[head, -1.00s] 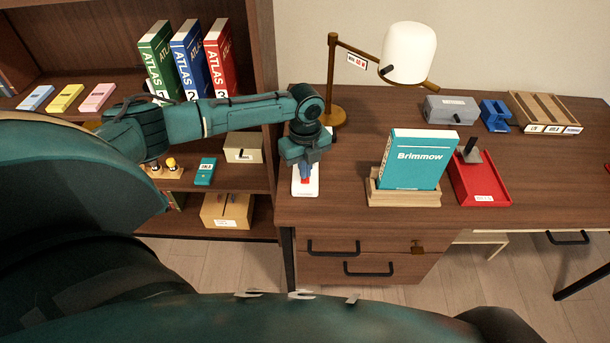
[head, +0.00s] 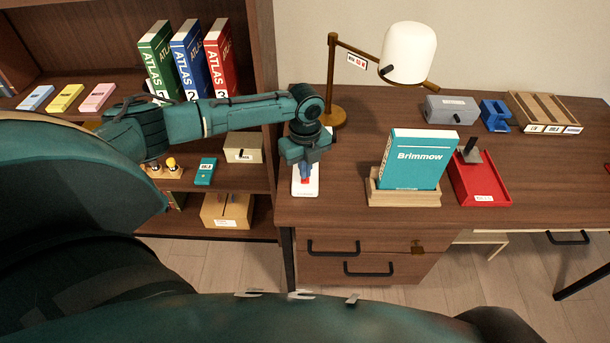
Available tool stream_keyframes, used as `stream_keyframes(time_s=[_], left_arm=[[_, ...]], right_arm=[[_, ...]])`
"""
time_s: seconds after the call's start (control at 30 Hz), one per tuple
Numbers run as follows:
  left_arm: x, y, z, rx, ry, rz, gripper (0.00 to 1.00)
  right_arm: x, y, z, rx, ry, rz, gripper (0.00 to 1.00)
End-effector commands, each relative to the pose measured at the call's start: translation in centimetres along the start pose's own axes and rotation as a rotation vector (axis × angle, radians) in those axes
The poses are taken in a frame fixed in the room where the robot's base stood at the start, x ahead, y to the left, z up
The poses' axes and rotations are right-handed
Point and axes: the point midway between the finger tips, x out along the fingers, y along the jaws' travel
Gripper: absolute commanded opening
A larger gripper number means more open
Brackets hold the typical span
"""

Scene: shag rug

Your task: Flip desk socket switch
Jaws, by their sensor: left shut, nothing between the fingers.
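The desk socket (head: 312,189) is a white strip with a red switch (head: 306,181) on the left part of the desk top. My left gripper (head: 305,177) points down over the socket, with its fingertips at or just above the red switch. I cannot tell whether they touch it. The left fingers are shut with nothing between them. The gripper hides the middle of the socket and part of the switch, so the switch's position cannot be read. My right gripper is not in view.
A brown lamp (head: 332,80) with a white shade stands behind the left gripper. To the right are a wooden holder (head: 400,199) with a teal Brimmow book (head: 411,160) and a red tray (head: 490,187). A shelf unit (head: 262,60) with atlases stands left. Desk top between socket and holder is clear.

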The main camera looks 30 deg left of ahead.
Motion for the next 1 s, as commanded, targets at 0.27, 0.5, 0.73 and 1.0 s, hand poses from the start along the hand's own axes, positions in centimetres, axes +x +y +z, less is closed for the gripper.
stream_keyframes(time_s=[0.27,0.5,0.73,1.0], left_arm=[[0.4,0.0,0.0,0.000,0.000,0.000,0.00],[0.8,0.0,0.0,0.000,0.001,0.000,0.00],[1.1,0.0,0.0,0.000,0.001,0.000,0.00],[1.5,0.0,0.0,0.000,0.000,0.000,0.00]], right_arm=[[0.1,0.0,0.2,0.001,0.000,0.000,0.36],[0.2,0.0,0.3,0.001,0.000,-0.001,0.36],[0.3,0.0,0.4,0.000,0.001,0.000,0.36],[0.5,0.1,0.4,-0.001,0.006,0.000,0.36]])
